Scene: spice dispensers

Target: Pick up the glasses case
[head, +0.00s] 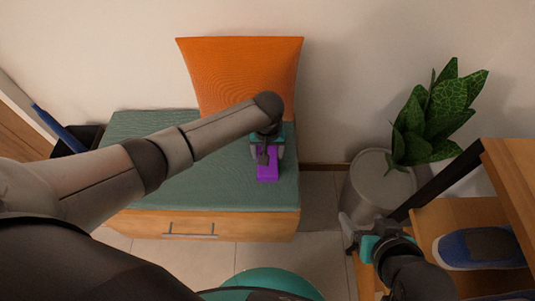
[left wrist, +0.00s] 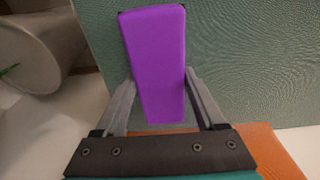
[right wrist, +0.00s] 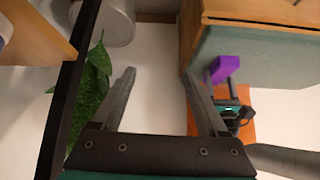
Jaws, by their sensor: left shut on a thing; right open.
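The glasses case is a purple box (head: 267,172) at the right part of the green bench cushion, in front of the orange pillow. My left gripper (head: 268,152) reaches over the bench and is shut on it. In the left wrist view the purple case (left wrist: 155,65) sits between the two fingers (left wrist: 158,90), one on each long side. Whether it touches the cushion I cannot tell. The case also shows in the right wrist view (right wrist: 224,68). My right gripper (head: 350,232) is open and empty near the shoe shelf, its fingers apart in the right wrist view (right wrist: 155,85).
The bench (head: 150,190) has a green cushion and a wooden drawer front. An orange pillow (head: 240,75) leans on the wall behind. A grey pot (head: 375,185) with a leafy plant (head: 435,115) and a wooden shelf (head: 440,215) with a blue shoe (head: 480,248) stand at right.

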